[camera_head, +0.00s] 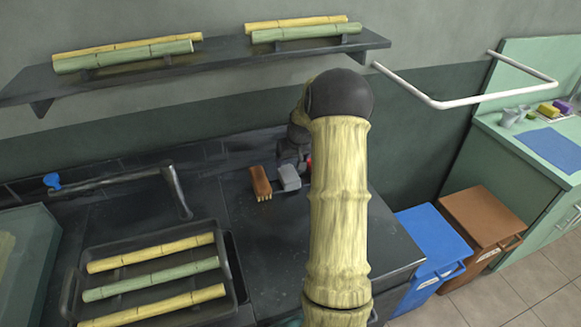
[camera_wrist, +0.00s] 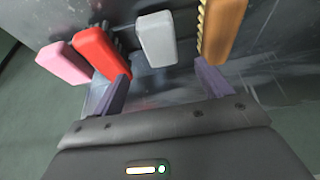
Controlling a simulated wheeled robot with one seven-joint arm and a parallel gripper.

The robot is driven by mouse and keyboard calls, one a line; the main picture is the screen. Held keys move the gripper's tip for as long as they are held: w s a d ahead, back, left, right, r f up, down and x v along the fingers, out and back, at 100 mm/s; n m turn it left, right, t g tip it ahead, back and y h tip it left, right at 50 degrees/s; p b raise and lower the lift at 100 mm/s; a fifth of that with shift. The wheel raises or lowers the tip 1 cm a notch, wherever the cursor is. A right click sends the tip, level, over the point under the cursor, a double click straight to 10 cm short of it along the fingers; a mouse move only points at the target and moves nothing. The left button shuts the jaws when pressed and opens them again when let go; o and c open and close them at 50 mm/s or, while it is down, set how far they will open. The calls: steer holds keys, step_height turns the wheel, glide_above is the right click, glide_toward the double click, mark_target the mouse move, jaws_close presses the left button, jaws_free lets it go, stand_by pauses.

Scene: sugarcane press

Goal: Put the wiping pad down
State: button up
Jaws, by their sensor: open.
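A light grey block (camera_wrist: 157,40), which looks like the wiping pad, stands on the dark counter in the wrist view. It also shows in the head view (camera_head: 289,177), right of a brown brush. My gripper (camera_wrist: 163,72) is open, with its two purple-grey fingers apart and nothing held between them. The block lies just beyond the fingertips, between their lines. I cannot tell whether a finger touches it. In the head view my arm hides most of the gripper.
A brown brush (camera_wrist: 222,30) stands right of the block, close to the right finger. A red brush (camera_wrist: 100,52) and a pink block (camera_wrist: 62,62) stand left. A black tray (camera_head: 238,268) with cane pieces sits front left. A shelf (camera_head: 215,58) hangs above.

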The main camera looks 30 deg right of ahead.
steer(key=shift+s+a+r, duration=0.1)
steer(key=shift+s+r, duration=0.25)
steer(key=shift+r, duration=0.2)
steer(key=s+a+r+n, duration=0.15)
steer(key=s+a, duration=0.25)
steer(key=a, duration=0.5)
steer(key=s+a+r, duration=0.2)
steer(key=s+a, duration=0.2)
steer(key=a, duration=0.5)
steer(key=s+a+n+g+y, duration=0.1)
steer(key=s+a, duration=1)
steer(key=s, duration=0.4)
steer(key=shift+s+r+g, duration=0.2)
steer(key=shift+r+g, duration=0.05)
steer(key=shift+g, duration=0.15)
steer(key=shift+a+r+n, duration=0.1)
steer(key=shift+n, duration=0.15)
